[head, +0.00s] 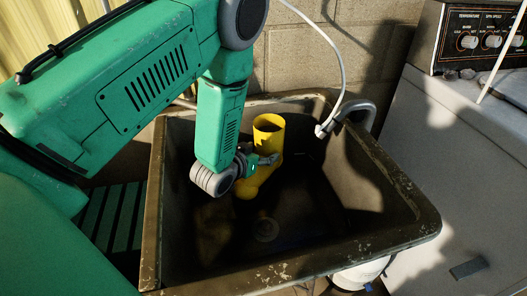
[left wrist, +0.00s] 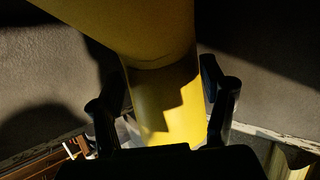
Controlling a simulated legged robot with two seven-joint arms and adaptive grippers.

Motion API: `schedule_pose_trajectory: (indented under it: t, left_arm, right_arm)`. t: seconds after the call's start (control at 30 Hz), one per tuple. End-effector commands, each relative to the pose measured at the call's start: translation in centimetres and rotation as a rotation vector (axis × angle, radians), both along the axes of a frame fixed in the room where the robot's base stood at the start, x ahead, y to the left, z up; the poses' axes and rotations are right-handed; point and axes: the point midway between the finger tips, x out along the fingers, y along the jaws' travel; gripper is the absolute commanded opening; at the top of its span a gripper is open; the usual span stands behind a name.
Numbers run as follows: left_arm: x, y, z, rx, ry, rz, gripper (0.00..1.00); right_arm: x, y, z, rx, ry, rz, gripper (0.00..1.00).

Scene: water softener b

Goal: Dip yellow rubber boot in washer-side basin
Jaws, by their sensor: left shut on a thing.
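The yellow rubber boot (head: 268,135) is upright inside the dark basin (head: 398,238), in its back part, with its open top at about rim height. My left gripper (head: 262,162) reaches down into the basin and is shut on the boot's shaft. In the left wrist view the yellow boot (left wrist: 165,100) passes between the two dark fingers (left wrist: 165,105). Whether the boot's sole touches the basin floor is hard to tell. My right gripper is not in view.
The washer (head: 455,160) with its control panel (head: 480,40) stands right of the basin. A white hose (head: 340,80) hangs over the basin's back right rim beside a grey faucet pipe (head: 357,108). A drain (head: 265,229) shows on the basin floor. A slatted green surface (head: 115,215) lies to the left.

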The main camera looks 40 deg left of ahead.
Motion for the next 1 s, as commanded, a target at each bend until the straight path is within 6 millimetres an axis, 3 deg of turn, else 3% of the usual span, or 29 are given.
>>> schedule_pose_trajectory:
  t: [0.03, 0.5, 1.0]
  left_arm:
    - [0.1, -0.1, -1.0, 0.001, -0.002, 0.000, 0.13]
    - [0.0, -0.2, -6.1, 0.002, -0.003, -0.001, 0.13]
    - [0.0, -0.2, -7.2, 0.002, -0.003, -0.001, 0.13]
  right_arm:
    - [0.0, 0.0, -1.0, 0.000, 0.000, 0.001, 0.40]
    - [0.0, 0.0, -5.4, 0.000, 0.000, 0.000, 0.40]
    - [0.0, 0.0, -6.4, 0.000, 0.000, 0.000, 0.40]
